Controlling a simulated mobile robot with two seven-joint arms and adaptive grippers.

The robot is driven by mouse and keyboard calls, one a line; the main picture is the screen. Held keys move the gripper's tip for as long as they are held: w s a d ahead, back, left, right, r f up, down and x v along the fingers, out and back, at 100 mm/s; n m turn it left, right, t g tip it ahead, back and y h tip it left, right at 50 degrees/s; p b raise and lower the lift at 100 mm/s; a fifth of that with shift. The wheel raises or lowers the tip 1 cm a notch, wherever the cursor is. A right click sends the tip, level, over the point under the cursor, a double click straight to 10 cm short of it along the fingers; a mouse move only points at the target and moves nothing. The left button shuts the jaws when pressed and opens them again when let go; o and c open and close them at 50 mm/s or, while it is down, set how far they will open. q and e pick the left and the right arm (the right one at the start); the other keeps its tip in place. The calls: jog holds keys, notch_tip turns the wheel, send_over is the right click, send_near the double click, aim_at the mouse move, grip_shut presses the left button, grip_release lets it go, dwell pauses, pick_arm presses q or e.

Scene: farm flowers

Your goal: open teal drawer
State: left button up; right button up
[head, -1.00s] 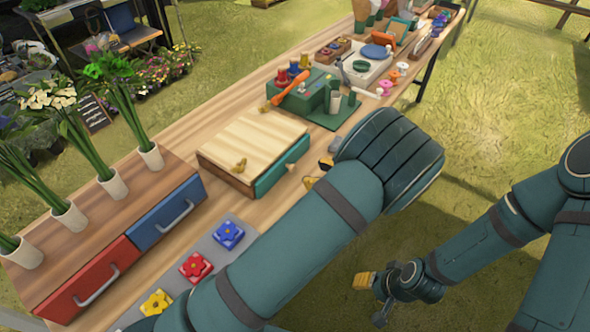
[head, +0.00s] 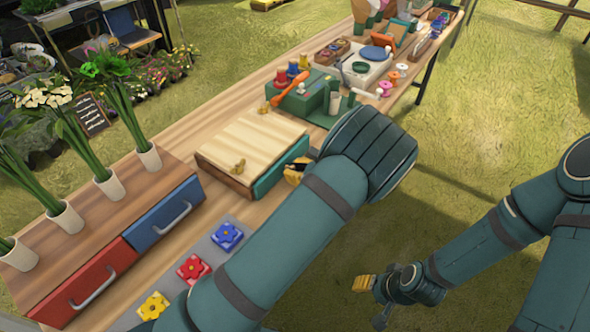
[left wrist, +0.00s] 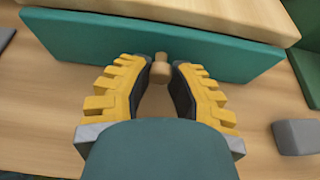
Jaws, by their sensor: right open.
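A low wooden box (head: 252,142) stands on the long table, with the teal drawer (head: 268,182) on its right-hand front. In the left wrist view the teal drawer front (left wrist: 95,47) spans the upper picture, close against the box, with no inside showing. A small round wooden knob (left wrist: 160,70) stands out from its middle. My left gripper (left wrist: 160,75) has its yellow-backed fingertips drawn in on both sides of the knob. In the head view the left gripper (head: 297,171) is at the drawer front, partly hidden by my arm. My right gripper (head: 371,298) is open and empty, low beside the table.
A cabinet with a blue drawer (head: 166,221) and a red drawer (head: 88,285) stands at the left, with potted flowers on top. Several flower blocks lie on a grey mat (head: 213,251) nearby. A green toolbox (head: 300,101) stands behind the wooden box.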

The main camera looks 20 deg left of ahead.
pick_arm(q)
grip_shut()
jog(key=s+d+p, duration=0.1)
jog(key=s+d, duration=0.3)
jog(key=d, duration=0.7)
jog(key=shift+s+d, duration=0.2)
jog(key=shift+d, duration=0.1)
jog(key=shift+f, duration=0.1)
jog(key=o, duration=0.9)
grip_release()
jog(key=shift+w, duration=0.1)
jog(key=v, duration=0.7)
jog(key=shift+d, duration=0.15)
